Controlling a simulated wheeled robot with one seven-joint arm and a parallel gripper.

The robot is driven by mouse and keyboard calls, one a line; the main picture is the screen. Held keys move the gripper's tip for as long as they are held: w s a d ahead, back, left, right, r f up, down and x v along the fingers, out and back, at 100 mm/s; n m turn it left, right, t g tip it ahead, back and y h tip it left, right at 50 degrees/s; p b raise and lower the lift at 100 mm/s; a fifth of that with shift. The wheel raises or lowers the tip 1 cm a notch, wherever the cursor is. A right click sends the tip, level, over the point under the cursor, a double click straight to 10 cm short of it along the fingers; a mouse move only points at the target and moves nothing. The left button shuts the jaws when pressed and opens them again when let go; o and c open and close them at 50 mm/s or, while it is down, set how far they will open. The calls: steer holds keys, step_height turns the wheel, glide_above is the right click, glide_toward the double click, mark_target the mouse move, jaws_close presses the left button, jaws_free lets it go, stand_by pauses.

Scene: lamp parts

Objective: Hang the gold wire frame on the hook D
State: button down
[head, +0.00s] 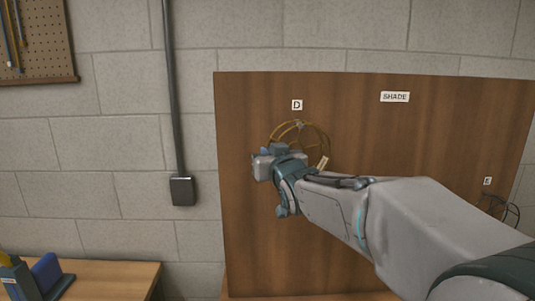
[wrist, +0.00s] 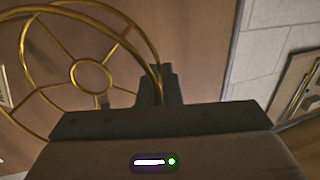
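The gold wire frame (head: 316,126) is a round cage of thin rings and spokes, in front of the wooden board just below the D label (head: 297,105). In the wrist view the gold wire frame (wrist: 72,27) fills the upper left, with a small inner ring and spokes. My gripper (head: 268,158) is at the frame's lower left in the head view. In the wrist view my gripper's fingers (wrist: 160,86) are close together with the frame's rim wire between them. The hook D itself cannot be made out; I cannot tell whether the frame touches it.
The wooden board (head: 245,220) stands before a block wall. A SHADE label (head: 395,97) is at its upper middle. A dark wire frame (head: 499,208) is at the right by another small label. A pale tag (head: 323,163) shows beside my wrist. A table (head: 115,275) is lower left.

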steer(key=shift+r, duration=0.15)
steer(key=c, duration=1.5)
jaws_free()
steer(key=shift+c, duration=0.2)
steer(key=b+v, duration=0.3)
steer(key=v, duration=1.1)
steer(key=s+d+f+m+g+h, duration=0.1)
steer(key=s+d+f+g+h, duration=0.2)
steer(key=f, duration=0.4)
steer(key=s+d+f+m+g+h, duration=0.1)
steer(key=d+f+g, duration=0.25)
steer(key=f, duration=0.35)
steer(key=s+d+f+m+g, duration=0.1)
steer(key=s+d+f+g, duration=0.1)
steer(key=s+f+g, duration=0.5)
steer(key=s+f, duration=0.6)
steer(key=s, duration=0.2)
steer(key=shift+d+f+g+h, duration=0.2)
steer(key=shift+f+g+h, duration=0.05)
steer(key=shift+g+h, duration=0.1)
